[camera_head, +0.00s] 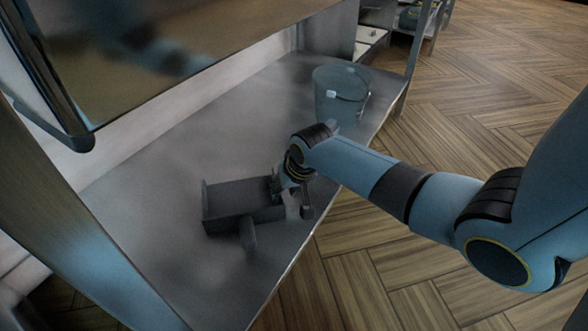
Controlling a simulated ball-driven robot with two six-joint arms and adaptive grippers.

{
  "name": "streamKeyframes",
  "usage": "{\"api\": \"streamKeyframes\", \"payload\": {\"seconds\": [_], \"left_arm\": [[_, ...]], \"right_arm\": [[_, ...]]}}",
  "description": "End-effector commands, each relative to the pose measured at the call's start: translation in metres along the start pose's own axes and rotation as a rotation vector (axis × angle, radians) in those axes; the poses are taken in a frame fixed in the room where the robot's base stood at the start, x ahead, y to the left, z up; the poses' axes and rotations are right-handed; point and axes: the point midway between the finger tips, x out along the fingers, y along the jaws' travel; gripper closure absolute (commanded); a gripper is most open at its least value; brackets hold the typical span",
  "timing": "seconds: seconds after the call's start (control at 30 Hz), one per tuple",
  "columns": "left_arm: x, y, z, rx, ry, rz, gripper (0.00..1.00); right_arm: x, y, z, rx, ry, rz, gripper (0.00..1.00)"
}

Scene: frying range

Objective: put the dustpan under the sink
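A dark grey dustpan (238,197) sits on the metal shelf (215,130) under the sink, towards the shelf's near part. A short dark piece (248,236) stands out at its front; I cannot tell whether it is the handle. My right gripper (291,204) reaches in from the right over the shelf's front edge and is right beside the dustpan's right end. Its fingers are small, dark and partly hidden, so I cannot tell whether they are shut on the dustpan. My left gripper is not in view.
A bluish see-through bucket (340,95) stands on the shelf's far right part. The sink's underside (180,50) hangs above the shelf at upper left. Metal legs (417,50) stand at the shelf's corners. The middle of the shelf is clear. Wooden floor (470,110) lies to the right.

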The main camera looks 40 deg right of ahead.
Motion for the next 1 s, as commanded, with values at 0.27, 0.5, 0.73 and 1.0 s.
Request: {"api": "streamKeyframes", "payload": {"seconds": [0.27,0.5,0.73,1.0], "left_arm": [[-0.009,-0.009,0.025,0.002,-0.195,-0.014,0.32],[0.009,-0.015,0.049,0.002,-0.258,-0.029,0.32],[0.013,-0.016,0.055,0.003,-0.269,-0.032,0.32],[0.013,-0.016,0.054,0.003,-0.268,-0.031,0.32]], "right_arm": [[-0.061,-0.002,-0.005,0.0,0.007,-0.003,0.69],[-0.085,-0.001,-0.002,0.0,0.003,-0.001,0.69],[-0.09,0.003,0.018,-0.027,-0.017,0.007,0.69],[-0.166,0.033,0.173,-0.329,-0.182,0.061,0.69]]}}
